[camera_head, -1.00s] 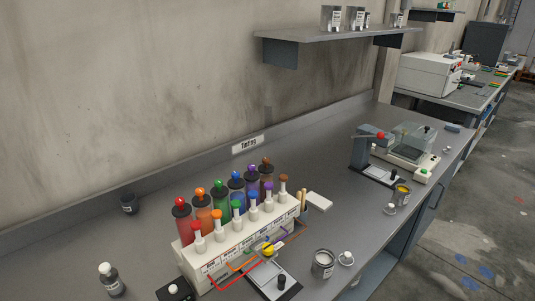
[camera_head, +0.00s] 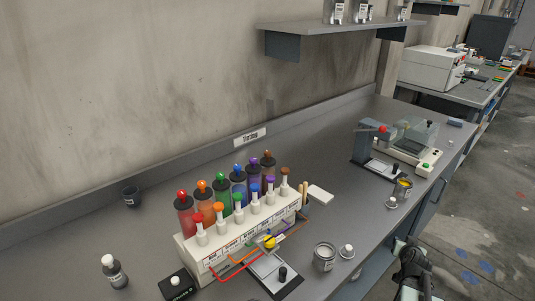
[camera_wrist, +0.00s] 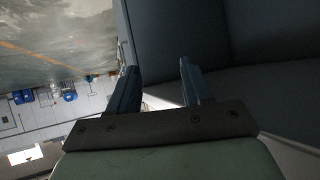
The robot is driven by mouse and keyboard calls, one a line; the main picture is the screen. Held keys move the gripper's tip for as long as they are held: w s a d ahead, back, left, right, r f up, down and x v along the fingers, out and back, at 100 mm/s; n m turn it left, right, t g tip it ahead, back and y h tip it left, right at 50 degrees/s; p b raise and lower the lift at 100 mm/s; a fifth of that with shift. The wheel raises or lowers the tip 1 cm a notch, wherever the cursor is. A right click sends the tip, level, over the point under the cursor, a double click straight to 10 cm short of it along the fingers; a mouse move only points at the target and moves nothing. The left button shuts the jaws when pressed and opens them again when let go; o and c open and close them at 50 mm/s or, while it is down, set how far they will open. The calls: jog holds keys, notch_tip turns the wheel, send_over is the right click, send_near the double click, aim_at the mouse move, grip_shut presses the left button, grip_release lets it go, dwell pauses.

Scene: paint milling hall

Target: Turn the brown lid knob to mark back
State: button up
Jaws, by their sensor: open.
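A tinting dispenser (camera_head: 187,252) stands on the bench with a row of coloured canisters along its back. The brown lid knob (camera_head: 267,153) tops the rearmost canister, at the right end of that row. A shorter brown-topped white piece (camera_head: 284,171) stands in front of it. The marks around the lid are too small to read. My gripper (camera_wrist: 158,75) is open and empty in the wrist view, beside a dark panel and far from the knob. In the head view my dark arm shows at the lower right, beyond the bench's front edge.
An open grey can (camera_head: 324,258) and a white-knobbed piece (camera_head: 346,252) stand right of the dispenser. A shelf (camera_head: 340,38) overhangs the wall side. Bench between dispenser and stand is mostly clear.

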jog(key=w+d+r+t+h, duration=0.2)
jog(key=d+r, duration=0.2)
jog(key=r, duration=0.6)
jog(key=w+a+r+y, duration=0.2)
jog(key=a+r, duration=0.3)
jog(key=r, duration=0.2)
jog(key=n+g+y, duration=0.5)
jog(key=n+y, duration=0.9)
jog(key=n, duration=0.1)
send_near(269, 152)
jog(key=x, duration=1)
jog(key=shift+w+a+f, duration=0.15)
jog(key=shift+a+f, duration=0.05)
jog(key=c, duration=0.9)
grip_shut()
